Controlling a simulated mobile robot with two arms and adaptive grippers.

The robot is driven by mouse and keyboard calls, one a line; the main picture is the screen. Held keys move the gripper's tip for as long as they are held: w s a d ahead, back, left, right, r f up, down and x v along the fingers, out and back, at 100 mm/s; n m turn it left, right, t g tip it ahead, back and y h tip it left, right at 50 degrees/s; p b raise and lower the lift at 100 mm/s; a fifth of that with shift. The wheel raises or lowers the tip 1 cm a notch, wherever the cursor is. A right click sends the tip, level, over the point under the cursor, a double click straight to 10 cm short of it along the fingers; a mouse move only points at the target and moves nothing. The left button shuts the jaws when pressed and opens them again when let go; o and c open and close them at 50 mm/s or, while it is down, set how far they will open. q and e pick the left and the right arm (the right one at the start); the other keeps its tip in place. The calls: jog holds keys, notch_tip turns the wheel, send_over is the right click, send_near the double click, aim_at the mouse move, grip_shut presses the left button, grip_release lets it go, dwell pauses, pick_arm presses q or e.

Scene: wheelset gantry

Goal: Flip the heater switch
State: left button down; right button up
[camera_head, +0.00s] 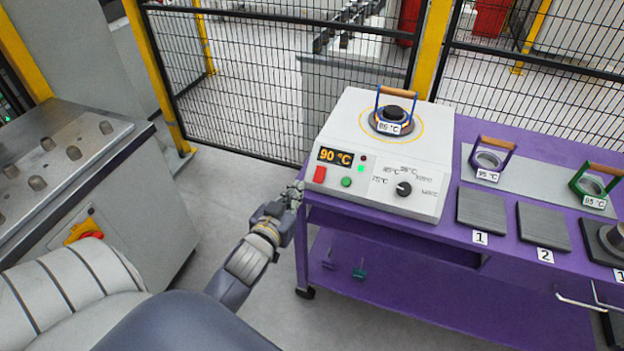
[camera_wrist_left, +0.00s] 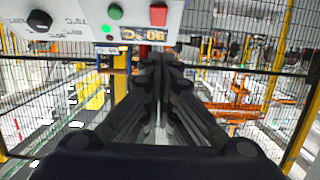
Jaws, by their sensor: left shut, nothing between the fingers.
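The heater (camera_head: 380,155) is a white box on the purple cart, with a sloped front panel. Its display reads 90 °C. A red rocker switch (camera_head: 320,174) sits at the panel's left end, beside a green button (camera_head: 346,182) and a lit green lamp. A black dial (camera_head: 403,189) is further right. In the left wrist view the red switch (camera_wrist_left: 158,15) shows upside down at the top. My left gripper (camera_head: 293,190) is just left of the heater's front left corner, apart from the switch. Its fingers (camera_wrist_left: 160,65) are shut and empty. My right gripper is not in view.
A ring with a wooden handle and an 85 °C tag (camera_head: 393,128) stands on the heater's plate. The purple cart (camera_head: 450,240) holds more handled rings and grey pads at right. A grey cabinet (camera_head: 150,215) stands at left. Black mesh fencing (camera_head: 260,80) runs behind.

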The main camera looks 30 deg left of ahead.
pick_arm(q)
jog(key=p, duration=0.2)
send_near(319, 168)
notch_tip(319, 168, up, 3)
jog(key=w, duration=0.2)
jog(key=shift+w+a+f, duration=0.2)
jog(key=shift+w+f, duration=0.2)
jog(key=shift+f, duration=0.25)
jog(key=shift+w+a+f, duration=0.15)
jog(key=shift+w+f, duration=0.2)
jog(key=shift+f, duration=0.3)
jog(key=shift+w+a+f, duration=0.2)
jog(key=shift+w+f, duration=0.2)
jog(key=shift+f, duration=0.25)
